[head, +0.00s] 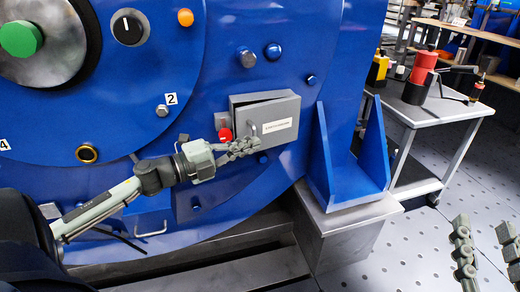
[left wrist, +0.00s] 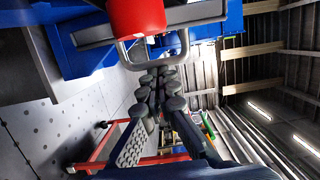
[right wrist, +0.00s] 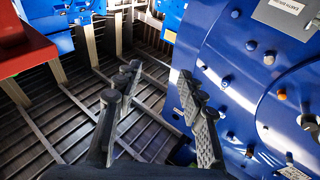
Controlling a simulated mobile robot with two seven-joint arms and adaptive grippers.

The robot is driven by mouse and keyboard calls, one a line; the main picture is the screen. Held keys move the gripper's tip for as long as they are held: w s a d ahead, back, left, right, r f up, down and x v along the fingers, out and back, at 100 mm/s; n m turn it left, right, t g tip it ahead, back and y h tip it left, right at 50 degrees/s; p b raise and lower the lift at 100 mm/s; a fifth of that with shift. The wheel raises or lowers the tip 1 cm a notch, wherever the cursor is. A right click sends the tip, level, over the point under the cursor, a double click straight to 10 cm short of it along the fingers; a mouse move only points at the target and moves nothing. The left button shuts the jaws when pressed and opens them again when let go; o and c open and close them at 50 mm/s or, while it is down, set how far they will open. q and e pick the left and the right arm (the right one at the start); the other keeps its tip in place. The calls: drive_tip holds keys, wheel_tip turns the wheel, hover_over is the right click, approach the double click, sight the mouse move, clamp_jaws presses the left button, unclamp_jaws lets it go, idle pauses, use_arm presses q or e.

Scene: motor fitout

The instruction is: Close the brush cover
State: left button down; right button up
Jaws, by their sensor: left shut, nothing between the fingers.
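The brush cover (head: 281,112) is a grey panel with a white label and a small metal handle, low on the blue motor housing. Its left edge seems to stand a little out from the housing; how far is hard to tell. My left gripper (head: 254,146) is shut and empty, its fingertips at the cover's lower left by the handle. In the left wrist view the shut fingers (left wrist: 160,78) point at the metal loop handle (left wrist: 128,52); contact is unclear. My right gripper (head: 483,226) is open and empty at the lower right, also seen in its wrist view (right wrist: 158,74).
A red knob (head: 225,135) sits just left of the cover, above the left fingers. A blue angled bracket (head: 347,170) on a grey block stands close on the right. A grey trolley (head: 425,112) with tools is further right. Perforated floor is clear.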

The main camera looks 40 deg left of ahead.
use_arm(q)
drive_tip(key=shift+w+a, duration=0.15)
drive_tip(key=shift+a, duration=0.65)
use_arm(e)
drive_tip(key=shift+w+d+f+g, duration=0.15)
drive_tip(key=shift+f+g, duration=0.1)
drive_tip(key=shift+f, duration=0.25)
drive_tip(key=shift+w+d+f+g, duration=0.15)
drive_tip(key=shift+f+g, duration=0.1)
drive_tip(key=shift+f, duration=0.25)
use_arm(q)
drive_tip(key=shift+d, duration=0.1)
